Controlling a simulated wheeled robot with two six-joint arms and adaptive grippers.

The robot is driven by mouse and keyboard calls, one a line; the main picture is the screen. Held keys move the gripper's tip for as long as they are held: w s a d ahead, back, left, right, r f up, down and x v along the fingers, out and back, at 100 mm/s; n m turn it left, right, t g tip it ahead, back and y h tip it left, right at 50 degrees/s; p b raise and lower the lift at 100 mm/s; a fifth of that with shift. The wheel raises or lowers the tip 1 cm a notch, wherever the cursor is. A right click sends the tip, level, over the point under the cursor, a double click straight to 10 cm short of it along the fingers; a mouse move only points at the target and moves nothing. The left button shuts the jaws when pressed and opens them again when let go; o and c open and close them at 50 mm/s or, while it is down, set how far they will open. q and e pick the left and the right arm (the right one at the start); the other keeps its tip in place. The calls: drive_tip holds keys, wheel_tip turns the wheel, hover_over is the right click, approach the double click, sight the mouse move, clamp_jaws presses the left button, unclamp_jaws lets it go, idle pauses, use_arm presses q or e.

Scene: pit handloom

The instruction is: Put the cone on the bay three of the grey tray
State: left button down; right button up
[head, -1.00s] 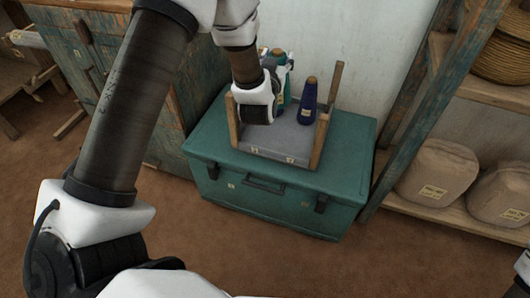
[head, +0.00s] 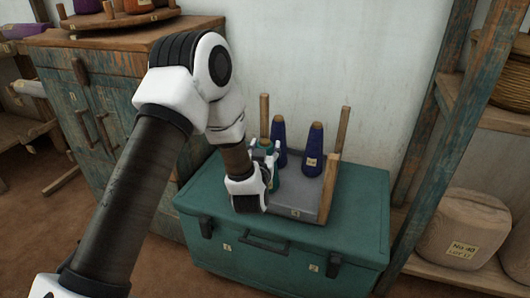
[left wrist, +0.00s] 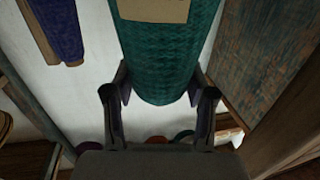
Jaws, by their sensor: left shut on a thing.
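My left gripper (head: 264,168) is shut on a teal cone (head: 272,180), at the left part of the grey tray (head: 300,206). The arm hides part of the cone and that end of the tray. I cannot tell whether the cone's base touches the tray. Two dark blue cones stand upright on the tray, one at the right (head: 313,150) and one farther back (head: 279,142). In the left wrist view, the teal cone (left wrist: 165,50) is between the fingers (left wrist: 160,108), with a blue cone (left wrist: 60,28) to the left. My right gripper is out of view.
The tray has upright wooden corner posts (head: 343,130) and lies on a green trunk (head: 365,215) against a white wall. A worn blue-green cabinet (head: 95,110) stands at left. A shelf with a wrapped bundle (head: 465,228) is at right.

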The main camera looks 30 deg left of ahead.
use_arm(q)
drive_tip(key=shift+s+r, duration=0.1)
drive_tip(key=shift+c, duration=1.8)
unclamp_jaws()
drive_tip(key=p+v, duration=0.2)
drive_tip(key=v, duration=1)
